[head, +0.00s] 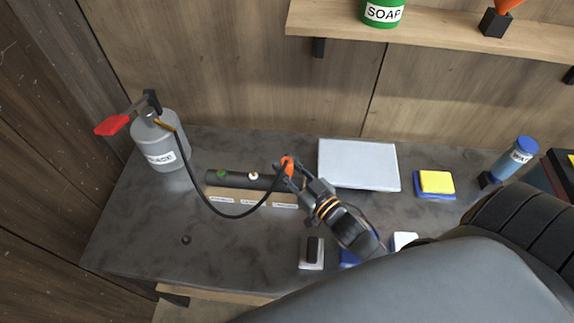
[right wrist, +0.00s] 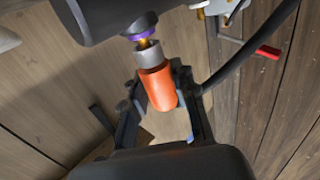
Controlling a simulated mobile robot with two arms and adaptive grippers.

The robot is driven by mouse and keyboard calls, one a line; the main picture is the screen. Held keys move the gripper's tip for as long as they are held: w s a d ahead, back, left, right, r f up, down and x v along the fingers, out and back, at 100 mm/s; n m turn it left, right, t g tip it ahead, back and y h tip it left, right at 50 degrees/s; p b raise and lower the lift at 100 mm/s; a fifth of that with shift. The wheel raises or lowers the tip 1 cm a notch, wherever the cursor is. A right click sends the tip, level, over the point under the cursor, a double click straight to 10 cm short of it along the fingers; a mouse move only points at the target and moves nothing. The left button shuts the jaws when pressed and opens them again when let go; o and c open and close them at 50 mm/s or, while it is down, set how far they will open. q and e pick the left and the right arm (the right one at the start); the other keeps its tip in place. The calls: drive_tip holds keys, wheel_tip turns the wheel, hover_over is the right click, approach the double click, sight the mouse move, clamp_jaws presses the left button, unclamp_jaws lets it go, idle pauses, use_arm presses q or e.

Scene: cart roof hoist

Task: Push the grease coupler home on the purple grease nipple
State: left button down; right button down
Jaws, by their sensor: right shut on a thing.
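The orange grease coupler (head: 288,165) is on the end of a black hose, and my right gripper (head: 291,174) is shut on it. In the right wrist view the orange coupler (right wrist: 158,88) sits between the fingers, its grey collar pointing at the purple-ringed nipple (right wrist: 139,33). The nipple's brass part shows between the purple ring and the collar. The collar is roughly in line with it; I cannot tell whether the brass tip is inside. In the head view the purple nipple is hidden behind coupler and gripper. My left gripper is not in view.
The dark shaft (head: 238,180) also bears a green nipple (head: 222,174) and a pale one (head: 253,175). The grey grease can (head: 160,148) with a red lever (head: 112,125) stands left. A pale flat panel (head: 358,165) lies right. The front-left worktop is mostly clear.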

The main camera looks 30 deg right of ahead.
sight(287, 161)
drive_tip(key=shift+f, duration=0.5)
drive_tip(key=c, duration=1)
unclamp_jaws()
wheel_tip(287, 161, up, 10)
drive_tip(key=shift+f, duration=0.1)
